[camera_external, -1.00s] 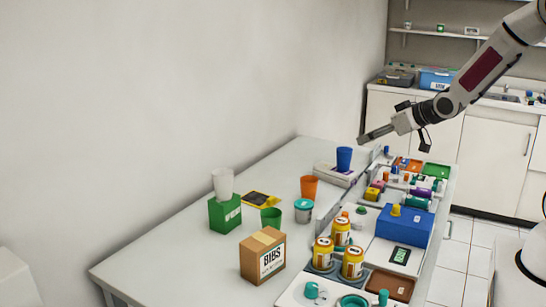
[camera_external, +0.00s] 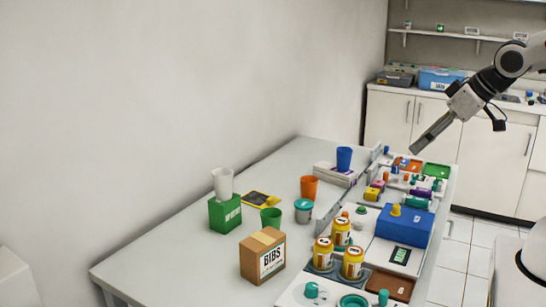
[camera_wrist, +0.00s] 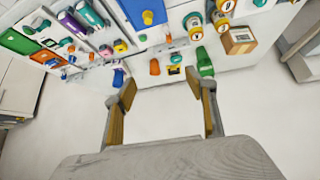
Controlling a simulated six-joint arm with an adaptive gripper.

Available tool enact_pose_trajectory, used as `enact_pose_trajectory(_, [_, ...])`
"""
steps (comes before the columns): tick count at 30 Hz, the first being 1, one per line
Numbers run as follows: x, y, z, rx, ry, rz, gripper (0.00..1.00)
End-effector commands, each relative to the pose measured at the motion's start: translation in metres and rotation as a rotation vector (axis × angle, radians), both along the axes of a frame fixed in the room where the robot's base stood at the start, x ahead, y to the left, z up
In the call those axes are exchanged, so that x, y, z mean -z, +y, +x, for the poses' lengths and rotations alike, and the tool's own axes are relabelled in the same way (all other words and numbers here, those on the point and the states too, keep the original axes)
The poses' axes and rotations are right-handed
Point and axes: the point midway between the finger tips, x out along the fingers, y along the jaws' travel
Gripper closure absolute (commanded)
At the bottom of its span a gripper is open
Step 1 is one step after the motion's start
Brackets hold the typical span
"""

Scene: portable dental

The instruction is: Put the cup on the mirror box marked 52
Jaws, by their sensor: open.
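Several cups stand on the pale counter. A blue cup (camera_external: 344,158) stands upright on a flat white and purple box (camera_external: 330,174) near the back. An orange cup (camera_external: 309,187) and a green cup (camera_external: 271,217) stand on the bare counter. A white cup (camera_external: 223,182) sits on a green box (camera_external: 226,214) at the left. I cannot read a 52 on any box. My gripper (camera_external: 413,151) is open and empty, above and right of the blue cup in the picture. In the wrist view its two fingers (camera_wrist: 165,84) are apart, with the blue cup (camera_wrist: 117,77) near the left finger.
A cardboard BIBS box (camera_external: 262,256), a teal-lidded jar (camera_external: 303,211) and a yellow-black packet (camera_external: 261,199) are on the counter. A crowded tray row with yellow bottles (camera_external: 341,232) and a blue case (camera_external: 404,225) lines the right side. The left counter is mostly clear.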

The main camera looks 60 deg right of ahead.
Motion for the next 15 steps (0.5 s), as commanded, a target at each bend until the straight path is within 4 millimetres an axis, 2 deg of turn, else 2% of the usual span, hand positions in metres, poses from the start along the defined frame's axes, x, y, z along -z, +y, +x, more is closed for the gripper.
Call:
enact_pose_trajectory(9, [-0.005, 0.039, -0.075, -0.080, 0.097, 0.033, 0.44])
enact_pose_trajectory(15, [-0.003, 0.053, -0.111, -0.119, 0.146, 0.047, 0.44])
